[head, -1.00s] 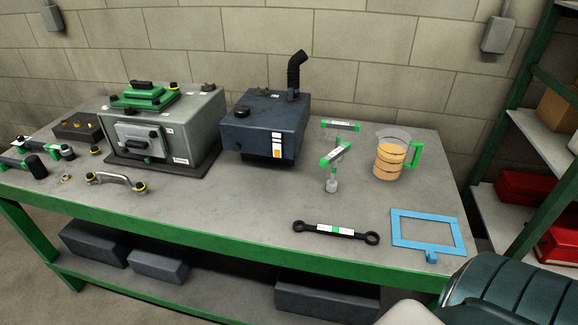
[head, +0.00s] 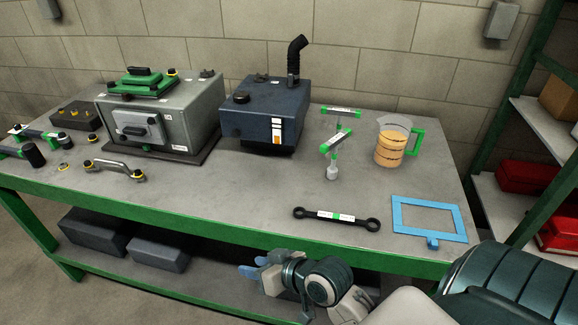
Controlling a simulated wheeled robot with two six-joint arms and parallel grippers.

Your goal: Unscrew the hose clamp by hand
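A black bent hose (head: 295,58) rises from the top right of the dark blue box (head: 262,118). A small fitting shows at the hose's base, but the hose clamp is too small to make out clearly. My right gripper (head: 254,267) is in front of the bench's front edge, at the bottom of the head view, well away from the hose. Its pale blue fingertips look apart and hold nothing. My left gripper is not in view.
A grey box with a green top (head: 160,115) stands left of the blue box. T-handled tools (head: 333,145), a jug of amber liquid (head: 392,148), a black wrench (head: 337,216) and a blue frame (head: 428,198) lie to the right. The bench's front middle is clear.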

